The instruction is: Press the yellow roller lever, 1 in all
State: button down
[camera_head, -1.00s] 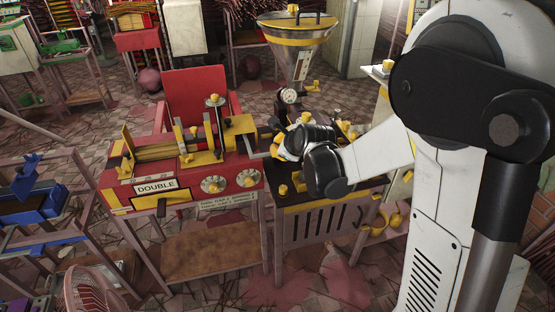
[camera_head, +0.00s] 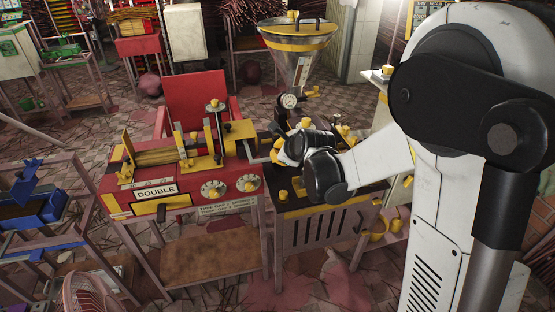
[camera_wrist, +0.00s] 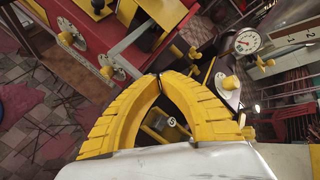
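My gripper (camera_wrist: 158,78) has yellow ribbed fingers whose tips meet at the middle of the wrist view, with nothing seen held at the tips. In the head view it is at the right end of the red machine (camera_head: 217,189), above the dark-topped stand, partly hidden by my wrist. Below the joined tips, through the gap between the fingers, a yellow part with a small round grey piece (camera_wrist: 171,121) shows. I cannot tell whether it is the roller lever. Several yellow knobs lie around, including one right of the fingers (camera_wrist: 230,83). I cannot tell whether the fingers touch anything.
A steel funnel (camera_head: 300,50) and a dial gauge (camera_head: 289,101) stand behind my gripper; the gauge also shows in the wrist view (camera_wrist: 247,41). A grey bar (camera_wrist: 129,39) runs beyond the fingertips. Tiled floor (camera_wrist: 35,115) is open at the left of the wrist view.

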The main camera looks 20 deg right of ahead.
jog(key=shift+f, duration=0.15)
jog(key=shift+w+f+b, duration=0.15)
jog(key=shift+f+b, duration=0.15)
jog(key=shift+b, duration=0.1)
jog(key=shift+w+f+b, duration=0.25)
jog(key=shift+f+b, duration=0.65)
jog(key=shift+f, duration=0.15)
dwell(1.3)
jog(key=shift+r, duration=0.15)
dwell(0.5)
jog(key=shift+s+r+p, duration=0.2)
jog(key=shift+r+p, duration=0.35)
jog(key=shift+r, duration=0.1)
jog(key=shift+s+r+p, duration=0.2)
jog(key=shift+r+p, duration=0.35)
jog(key=shift+r, duration=0.1)
jog(key=shift+r, duration=0.1)
jog(key=r+p, duration=0.2)
jog(key=s+r+p, duration=0.1)
jog(key=r, duration=0.1)
jog(key=shift+s+r+p, duration=0.15)
jog(key=shift+r+p, duration=0.15)
jog(key=shift+p, duration=0.05)
